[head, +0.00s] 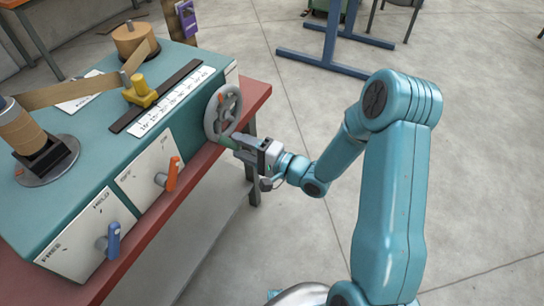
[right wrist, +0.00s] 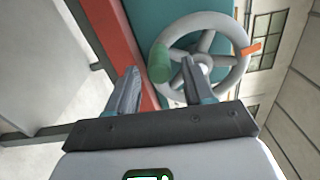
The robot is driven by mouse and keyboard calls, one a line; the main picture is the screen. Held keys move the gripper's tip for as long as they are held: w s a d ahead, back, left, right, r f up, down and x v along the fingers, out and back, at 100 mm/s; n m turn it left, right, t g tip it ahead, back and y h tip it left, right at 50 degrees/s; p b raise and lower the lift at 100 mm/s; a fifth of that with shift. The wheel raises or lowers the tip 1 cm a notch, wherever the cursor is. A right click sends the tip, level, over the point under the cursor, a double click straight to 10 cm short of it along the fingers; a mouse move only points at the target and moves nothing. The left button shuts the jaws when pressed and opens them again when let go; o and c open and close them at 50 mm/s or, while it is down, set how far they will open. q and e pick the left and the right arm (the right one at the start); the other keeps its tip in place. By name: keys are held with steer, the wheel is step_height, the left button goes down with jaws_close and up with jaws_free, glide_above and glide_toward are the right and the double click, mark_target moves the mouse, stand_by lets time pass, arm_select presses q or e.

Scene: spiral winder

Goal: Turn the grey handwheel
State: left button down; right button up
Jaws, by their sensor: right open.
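The grey handwheel (head: 236,101) is a spoked ring on the end face of the teal winder, with an orange mark (right wrist: 251,47) on its rim. In the right wrist view the wheel (right wrist: 238,72) fills the upper right, and a green handle (right wrist: 158,60) stands out from its rim. My right gripper (head: 227,141) is at the wheel's lower edge, open. In the right wrist view its two fingers (right wrist: 161,68) lie either side of the green handle in the picture; I cannot tell whether they touch it. My left gripper is out of view.
The winder stands on a red-edged bench (head: 258,95). Its front has an orange lever (head: 173,173) and a blue lever (head: 113,238). A yellow slider (head: 141,92) sits beside a ruler on top. Bare concrete floor lies to the right, with a blue stand (head: 330,40) behind.

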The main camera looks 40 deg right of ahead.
steer(key=v, duration=1.3)
steer(key=shift+s, duration=0.2)
steer(key=shift+d, duration=0.1)
steer(key=w+a+r+n+g+y+p, duration=0.25)
steer(key=a+y, duration=0.25)
steer(key=a, duration=0.6)
steer(key=w+a+f+g+h+p, duration=0.2)
steer(key=w+a+f+g+p, duration=0.1)
steer(key=a+f, duration=0.55)
steer(key=s+a+f+n+g+h, duration=0.1)
steer(key=s+f+n+g+h, duration=0.4)
steer(key=s+f+n+g, duration=0.5)
steer(key=s+f, duration=0.3)
steer(key=s, duration=0.2)
steer(key=shift+g+h, duration=0.35)
steer(key=shift+h, duration=0.05)
